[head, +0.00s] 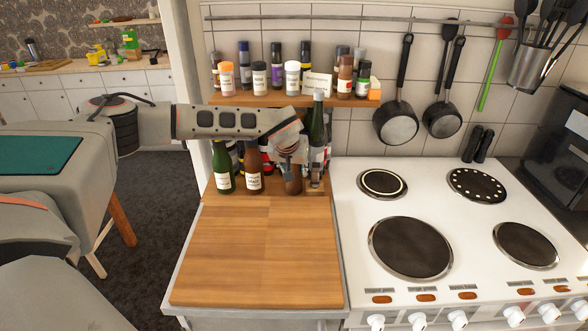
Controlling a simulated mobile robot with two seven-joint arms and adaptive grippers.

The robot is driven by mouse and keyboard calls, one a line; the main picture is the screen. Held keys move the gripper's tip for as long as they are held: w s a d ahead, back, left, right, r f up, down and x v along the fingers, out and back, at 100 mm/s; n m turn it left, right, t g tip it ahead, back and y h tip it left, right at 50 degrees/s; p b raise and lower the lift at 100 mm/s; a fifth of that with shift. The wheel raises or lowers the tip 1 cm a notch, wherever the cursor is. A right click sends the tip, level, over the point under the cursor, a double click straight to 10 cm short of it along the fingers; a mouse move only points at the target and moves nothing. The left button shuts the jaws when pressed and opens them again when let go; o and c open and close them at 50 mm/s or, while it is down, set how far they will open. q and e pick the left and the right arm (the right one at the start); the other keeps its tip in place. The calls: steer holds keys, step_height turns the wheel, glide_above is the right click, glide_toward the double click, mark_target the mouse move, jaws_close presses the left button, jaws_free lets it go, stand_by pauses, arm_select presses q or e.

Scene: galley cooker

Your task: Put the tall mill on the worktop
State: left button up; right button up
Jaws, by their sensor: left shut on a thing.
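My left arm reaches in from the left, and my left gripper (302,178) is low among the bottles at the back of the wooden worktop (255,250). It is shut on a dark brown, rounded thing, which looks like the tall mill (293,184). The gripper hides its upper part, and I cannot tell whether its base touches the surface below. The front of the worktop is bare. My right gripper is not in view.
A green bottle (222,170) and a brown bottle (253,170) stand left of the gripper, and a dark tall bottle (317,125) rises behind it. A spice shelf (225,99) hangs above. The white cooker (455,215) adjoins on the right, with two black mills (479,145) at its back.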

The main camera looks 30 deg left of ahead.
arm_select(q)
steer(key=shift+f, duration=0.15)
steer(key=o, duration=1.3)
steer(key=shift+o, duration=0.2)
steer(key=shift+s+r, duration=0.15)
steer(key=shift+r, duration=0.4)
steer(key=v, duration=1.1)
steer(key=shift+b, duration=0.45)
steer(key=shift+s+d, duration=0.1)
steer(key=shift+d, duration=0.05)
